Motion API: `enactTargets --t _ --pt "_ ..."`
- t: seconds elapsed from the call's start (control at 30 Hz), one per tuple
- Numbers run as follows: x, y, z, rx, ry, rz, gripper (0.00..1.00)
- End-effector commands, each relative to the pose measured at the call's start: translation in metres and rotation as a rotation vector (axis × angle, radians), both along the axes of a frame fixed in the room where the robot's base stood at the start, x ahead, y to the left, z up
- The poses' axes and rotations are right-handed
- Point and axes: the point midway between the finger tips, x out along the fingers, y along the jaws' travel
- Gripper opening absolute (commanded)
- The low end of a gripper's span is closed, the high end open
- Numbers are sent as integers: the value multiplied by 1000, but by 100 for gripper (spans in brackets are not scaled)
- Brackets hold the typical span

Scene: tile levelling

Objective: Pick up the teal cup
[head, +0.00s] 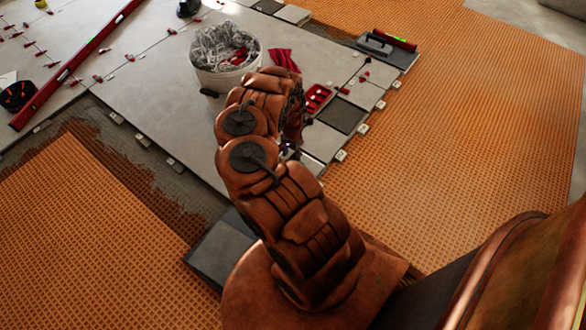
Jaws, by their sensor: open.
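I see no teal cup in the head view. My copper-coloured arm rises from the bottom middle and bends at its dark round joints. It covers part of the tiled floor. My gripper cannot be made out; the end of the arm is turned away and hidden behind its own links. Whether anything lies behind the arm is hidden too.
A white bucket (228,80) full of grey clips stands on large grey tiles (150,115). Beside it are a red cloth (284,60) and a red tray (317,98). A long red level (75,65) lies left. Orange matting (450,130) is mostly clear at right.

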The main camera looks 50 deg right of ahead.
Motion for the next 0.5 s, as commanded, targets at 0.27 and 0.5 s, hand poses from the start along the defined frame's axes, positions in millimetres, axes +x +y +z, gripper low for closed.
enactTargets --t 0.27,0.5 --pt "-3 -5 -28 0 0 -2 52" --pt "-3 -7 -52 -1 0 1 52"
